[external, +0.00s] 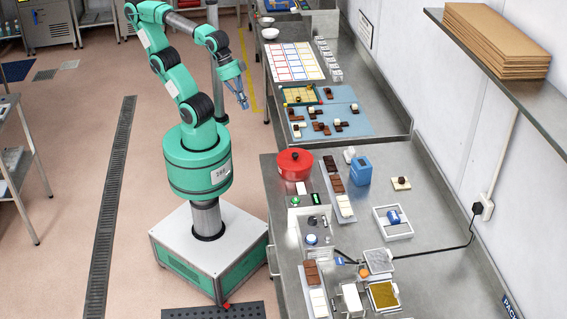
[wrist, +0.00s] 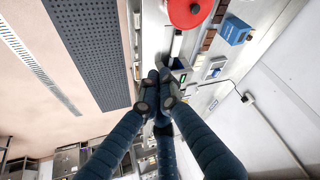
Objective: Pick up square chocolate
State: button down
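My gripper (external: 244,104) hangs in the air left of the steel counter, with its fingers pointing down. In the wrist view its fingers (wrist: 159,88) come together at the tips, and I see nothing held between them. Small dark and white chocolates (external: 320,126) lie scattered on a blue mat (external: 355,124) on the far counter. Dark bars (external: 333,178) and white bars (external: 345,206) lie in a row on the near counter, with more dark (external: 311,273) and white ones (external: 318,302) closer. Which piece is the square chocolate I cannot tell.
A red lidded pot (external: 295,163) stands at the near counter's left edge, with a blue box (external: 360,171) to its right. A white tray (external: 380,224) holds a blue item. A yellow-framed board (external: 300,96) and a colored grid sheet (external: 293,62) lie farther back. A cable crosses the counter.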

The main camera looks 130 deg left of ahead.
jog(key=c, duration=1.4)
grip_release()
jog(key=shift+c, duration=0.2)
